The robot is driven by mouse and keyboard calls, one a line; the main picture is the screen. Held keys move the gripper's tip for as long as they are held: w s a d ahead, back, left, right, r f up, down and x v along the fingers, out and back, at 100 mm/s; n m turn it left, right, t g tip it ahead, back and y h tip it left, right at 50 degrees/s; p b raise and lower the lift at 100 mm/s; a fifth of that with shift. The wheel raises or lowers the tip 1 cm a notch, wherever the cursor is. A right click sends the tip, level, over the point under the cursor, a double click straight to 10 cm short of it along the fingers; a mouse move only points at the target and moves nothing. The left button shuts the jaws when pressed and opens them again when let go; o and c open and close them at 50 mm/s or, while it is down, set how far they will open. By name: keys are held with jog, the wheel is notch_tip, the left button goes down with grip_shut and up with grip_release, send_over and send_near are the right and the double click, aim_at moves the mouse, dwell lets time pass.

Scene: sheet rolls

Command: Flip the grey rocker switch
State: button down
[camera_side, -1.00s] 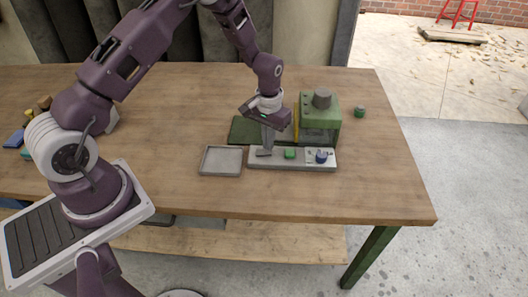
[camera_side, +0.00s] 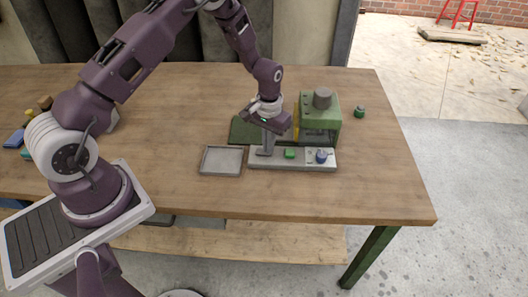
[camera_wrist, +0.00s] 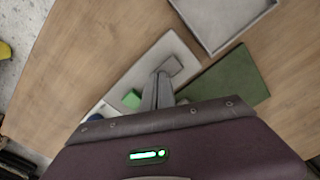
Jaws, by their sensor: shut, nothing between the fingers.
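The grey rocker switch (camera_wrist: 172,66) sits at one end of a light grey panel (camera_wrist: 140,75), beside a green button (camera_wrist: 131,98). In the side view the rocker is at the left end of the panel (camera_side: 285,165), mostly hidden by my fingers. My gripper (camera_side: 265,153) is shut and empty, pointing down at the rocker. In the wrist view its fingertips (camera_wrist: 160,76) are at the rocker's near edge. I cannot tell whether they touch it.
A blue knob (camera_side: 321,156) is at the panel's right end. A grey tray (camera_side: 221,161) lies to the left. A green mat (camera_side: 243,131) and a green machine (camera_side: 320,112) are behind the panel. A small green item (camera_side: 360,112) stands farther right. The front of the table is clear.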

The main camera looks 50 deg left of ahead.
jog(key=shift+r, duration=3.5)
jog(key=s+d+r+t, duration=0.1)
jog(key=s+r, duration=0.2)
jog(key=r, duration=0.4)
jog(key=s+d+r+m+t, duration=0.1)
jog(key=s+r, duration=0.3)
jog(key=r, duration=0.3)
jog(key=s+d+r+t, duration=0.1)
jog(key=s+d+r, duration=0.15)
jog(key=r, duration=0.45)
jog(key=s+r+m+t, duration=0.1)
jog(key=s+r, duration=0.1)
jog(key=s, duration=0.7)
jog(key=s+d+r+m+t, duration=0.1)
jog(key=s+r, duration=0.2)
jog(key=s, duration=0.7)
jog(key=shift+d+t, duration=0.2)
jog(key=shift+t, duration=0.1)
jog(key=shift+s+r, duration=0.1)
